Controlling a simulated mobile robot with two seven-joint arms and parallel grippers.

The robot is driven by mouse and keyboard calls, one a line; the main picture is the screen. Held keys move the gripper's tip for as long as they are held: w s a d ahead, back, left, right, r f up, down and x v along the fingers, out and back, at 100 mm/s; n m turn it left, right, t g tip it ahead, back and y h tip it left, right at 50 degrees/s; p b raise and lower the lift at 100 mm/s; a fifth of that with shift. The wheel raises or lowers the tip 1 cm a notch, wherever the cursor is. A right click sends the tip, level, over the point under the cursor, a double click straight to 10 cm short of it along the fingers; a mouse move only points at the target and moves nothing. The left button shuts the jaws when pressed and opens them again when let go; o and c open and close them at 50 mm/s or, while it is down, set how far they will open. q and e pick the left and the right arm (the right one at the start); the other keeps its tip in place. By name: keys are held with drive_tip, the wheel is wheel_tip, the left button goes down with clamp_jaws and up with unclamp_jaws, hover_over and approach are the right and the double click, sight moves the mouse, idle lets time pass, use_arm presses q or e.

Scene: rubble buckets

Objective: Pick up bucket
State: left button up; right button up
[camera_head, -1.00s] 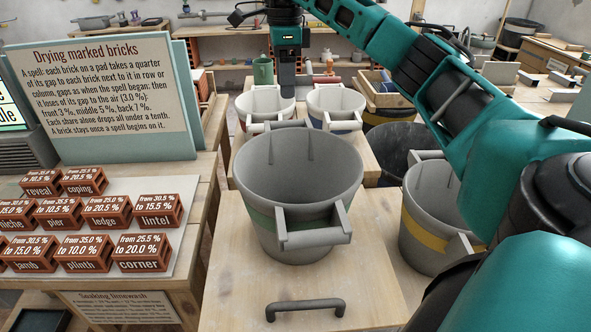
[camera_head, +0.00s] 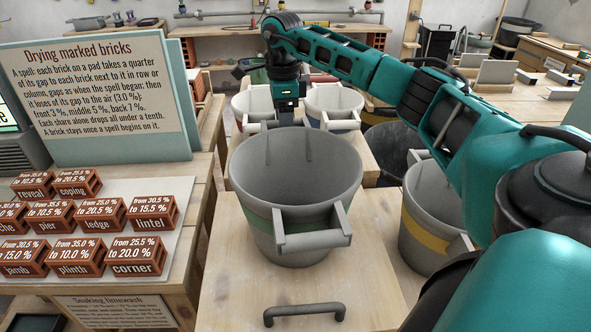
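A large grey bucket (camera_head: 268,178) with a green band stands upright on a wooden top in the middle. It looks empty inside and has a blocky handle (camera_head: 312,240) at its near side. My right arm comes in from the right and reaches over to the bucket's far side. My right gripper (camera_head: 285,116) points down at the far rim, where a second handle shows in part. Its fingertips are hidden or too small to make out, so I cannot tell whether it touches the handle. My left gripper is not in view.
Two smaller pale buckets (camera_head: 250,103) stand behind, and a grey bucket with a yellow band (camera_head: 425,238) stands at right, partly behind my arm. Labelled bricks (camera_head: 88,262) and a sign board (camera_head: 95,90) are at left. A dark handle (camera_head: 304,311) lies in front.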

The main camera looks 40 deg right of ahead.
drive_tip(key=shift+f, duration=0.95)
clamp_jaws()
drive_tip(key=shift+r, duration=0.1)
